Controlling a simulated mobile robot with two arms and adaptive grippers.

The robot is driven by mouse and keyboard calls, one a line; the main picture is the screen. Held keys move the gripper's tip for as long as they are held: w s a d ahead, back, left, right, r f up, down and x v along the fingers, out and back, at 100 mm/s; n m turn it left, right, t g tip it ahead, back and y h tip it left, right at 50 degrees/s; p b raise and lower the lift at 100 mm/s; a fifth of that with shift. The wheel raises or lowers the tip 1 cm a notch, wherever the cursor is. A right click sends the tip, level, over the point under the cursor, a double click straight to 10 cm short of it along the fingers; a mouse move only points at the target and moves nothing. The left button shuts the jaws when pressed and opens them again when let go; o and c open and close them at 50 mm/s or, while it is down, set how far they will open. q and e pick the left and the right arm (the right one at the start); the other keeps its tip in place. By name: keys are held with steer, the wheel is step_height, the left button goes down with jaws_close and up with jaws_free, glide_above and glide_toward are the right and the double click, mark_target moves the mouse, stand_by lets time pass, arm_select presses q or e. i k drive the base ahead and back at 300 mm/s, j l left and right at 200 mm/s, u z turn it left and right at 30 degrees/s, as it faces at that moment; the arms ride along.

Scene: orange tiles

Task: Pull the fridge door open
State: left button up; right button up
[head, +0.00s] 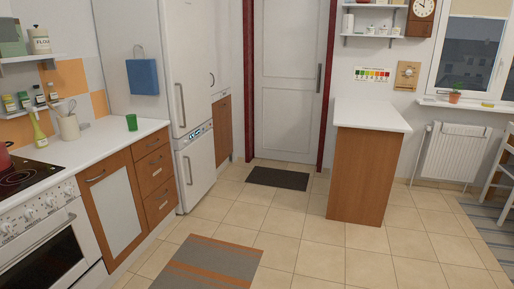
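The white fridge (128,42) stands at the left, past the end of the kitchen counter. Its tall upper door (192,65) looks shut, with a vertical grey handle (180,105) near its left edge. The shorter lower door (201,168) also looks shut and has its own vertical handle (188,169). A small dark panel lies between the two doors. Neither of my grippers is in view, and nothing is touching the fridge handles.
A counter (100,146) with wooden drawers and a stove (40,205) run along the left. A striped rug (208,265) and a dark mat (278,179) lie on the tiles. A wood-sided peninsula (365,178) stands right of centre. Open floor lies between.

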mark_target(183, 24)
steer(key=i+z, duration=0.1)
steer(key=i, duration=2.1)
